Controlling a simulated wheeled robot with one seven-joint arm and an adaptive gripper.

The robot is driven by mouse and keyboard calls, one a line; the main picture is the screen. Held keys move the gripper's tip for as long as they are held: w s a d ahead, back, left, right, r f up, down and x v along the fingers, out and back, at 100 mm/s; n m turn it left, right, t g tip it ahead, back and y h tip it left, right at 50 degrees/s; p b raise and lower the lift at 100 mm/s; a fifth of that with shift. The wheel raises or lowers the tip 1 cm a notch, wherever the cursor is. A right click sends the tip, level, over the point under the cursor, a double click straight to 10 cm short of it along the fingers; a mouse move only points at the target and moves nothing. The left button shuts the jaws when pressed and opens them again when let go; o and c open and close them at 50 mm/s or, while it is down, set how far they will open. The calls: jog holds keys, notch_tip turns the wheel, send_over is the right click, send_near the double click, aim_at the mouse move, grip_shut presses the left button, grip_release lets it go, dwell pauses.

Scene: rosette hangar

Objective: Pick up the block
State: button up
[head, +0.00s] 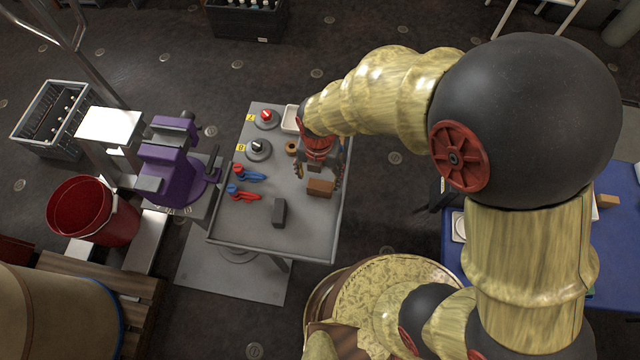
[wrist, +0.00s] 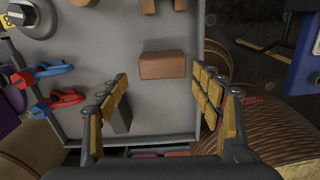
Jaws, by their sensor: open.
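A brown block (head: 320,187) lies on the grey table (head: 240,218), near its right edge. In the wrist view the brown block (wrist: 162,66) lies ahead of and between the fingertips, apart from both. My gripper (head: 317,174) is open and above the table near this block; its spread fingers also show in the wrist view (wrist: 160,80), with nothing held. A dark grey block (head: 279,212) lies on the table to the left and nearer; in the wrist view my left finger partly hides it (wrist: 122,118).
Red-handled and blue-handled clamps (head: 245,193), knobs (head: 264,118), a wooden ring (head: 291,148) and a white tray (head: 290,119) share the table. A purple vise (head: 170,172) stands at left. The table's front is mostly clear.

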aim_at(320, 185)
notch_tip(320, 185, down, 3)
jog(key=shift+s+r+b, duration=0.1)
jog(key=shift+r+b, duration=0.05)
jog(key=shift+b, duration=0.15)
jog(key=shift+d+f+b, duration=0.15)
jog(key=shift+f+b, duration=0.5)
jog(key=shift+f, duration=2)
jog(key=shift+c, duration=1.4)
jog(key=c, duration=0.7)
